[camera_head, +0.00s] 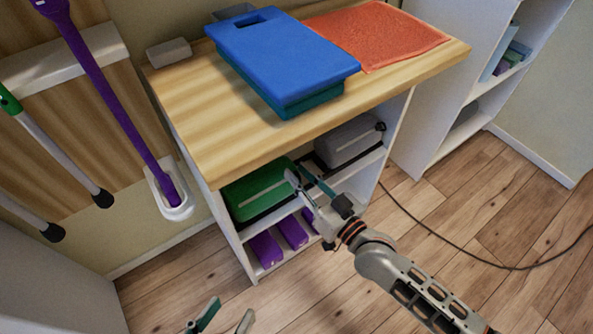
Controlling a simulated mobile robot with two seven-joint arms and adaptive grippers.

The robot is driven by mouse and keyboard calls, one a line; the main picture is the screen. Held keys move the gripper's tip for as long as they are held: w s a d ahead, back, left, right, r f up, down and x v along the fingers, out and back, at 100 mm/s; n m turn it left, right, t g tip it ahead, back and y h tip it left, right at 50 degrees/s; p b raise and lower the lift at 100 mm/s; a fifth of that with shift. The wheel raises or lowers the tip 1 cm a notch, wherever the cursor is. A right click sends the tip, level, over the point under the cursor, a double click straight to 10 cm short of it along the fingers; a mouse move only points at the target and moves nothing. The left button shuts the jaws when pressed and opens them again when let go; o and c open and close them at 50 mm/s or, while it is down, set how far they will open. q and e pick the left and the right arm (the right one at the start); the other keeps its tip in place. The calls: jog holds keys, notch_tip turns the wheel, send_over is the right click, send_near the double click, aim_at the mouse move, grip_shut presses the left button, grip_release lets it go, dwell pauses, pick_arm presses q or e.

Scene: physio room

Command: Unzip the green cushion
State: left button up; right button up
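The green cushion (252,190) lies on the upper shelf of the wooden-topped unit, at the left. A dark line runs along its lower front edge; I cannot make out a zip pull. My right gripper (298,173) is at the cushion's right end, its fingers apart, and it hides part of that end. I cannot tell whether a finger touches the cushion. I see nothing between the fingers. My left gripper (232,307) is low at the bottom edge of the view, open and empty, well below and apart from the cushion.
A grey cushion (348,144) lies on the same shelf to the right. Several purple things (292,232) lie on the shelf below. A blue block (285,52) and an orange towel (378,34) lie on the wooden top (195,100). A black cable (440,238) crosses the floor at right.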

jog(key=shift+w+a, duration=0.5)
jog(key=shift+w, duration=0.05)
grip_shut()
